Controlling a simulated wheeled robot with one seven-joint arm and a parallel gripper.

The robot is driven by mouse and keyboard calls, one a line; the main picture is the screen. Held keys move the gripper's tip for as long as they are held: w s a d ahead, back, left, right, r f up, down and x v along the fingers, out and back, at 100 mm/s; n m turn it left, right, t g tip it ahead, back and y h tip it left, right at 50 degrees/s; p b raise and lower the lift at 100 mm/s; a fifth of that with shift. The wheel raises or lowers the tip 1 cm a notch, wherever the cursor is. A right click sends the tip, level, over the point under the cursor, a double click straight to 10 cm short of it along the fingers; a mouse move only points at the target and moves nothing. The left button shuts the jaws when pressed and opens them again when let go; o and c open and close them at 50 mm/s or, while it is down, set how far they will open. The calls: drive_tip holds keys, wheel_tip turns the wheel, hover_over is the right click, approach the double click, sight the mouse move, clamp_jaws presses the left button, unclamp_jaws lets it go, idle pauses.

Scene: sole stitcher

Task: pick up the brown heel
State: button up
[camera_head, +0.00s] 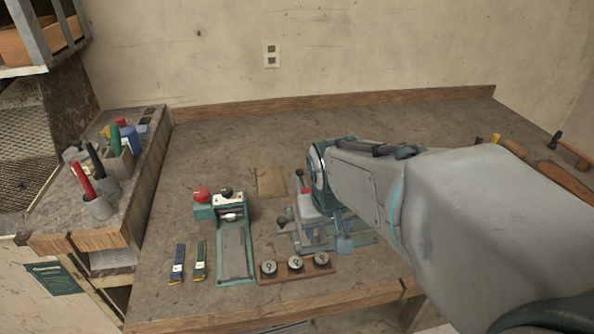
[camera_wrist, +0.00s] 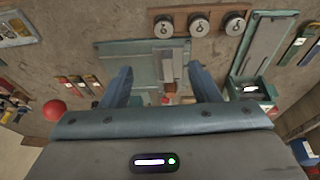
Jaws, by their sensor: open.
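I cannot clearly make out the brown heel. A small reddish-brown piece (camera_wrist: 169,88) shows at the near edge of a teal plate in the wrist view, between my fingers, but its shape is too small to name surely. My gripper (camera_wrist: 163,82) is open over this teal fixture (camera_wrist: 130,62), with one blue-grey finger on each side and nothing held between them. In the head view my arm covers much of the fixture (camera_head: 300,238) and hides most of the gripper.
A wooden strip with three round knobs (camera_head: 296,267) lies at the table's front. A teal device with a red ball (camera_head: 202,195) stands left of it, beside two strips (camera_head: 178,262). A tan pad (camera_head: 270,181) lies behind.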

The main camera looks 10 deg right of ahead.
drive_tip(key=w+t+p, duration=0.1)
drive_tip(key=w+p, duration=0.2)
drive_tip(key=w, duration=1.1)
drive_tip(key=shift+y, duration=0.4)
drive_tip(key=x, duration=0.2)
drive_tip(key=b+x, duration=0.1)
drive_tip(key=x, duration=0.4)
drive_tip(key=shift+w, duration=0.35)
drive_tip(key=shift+b+x, duration=0.3)
drive_tip(key=shift+x, duration=2.55)
drive_tip(key=c, duration=1.1)
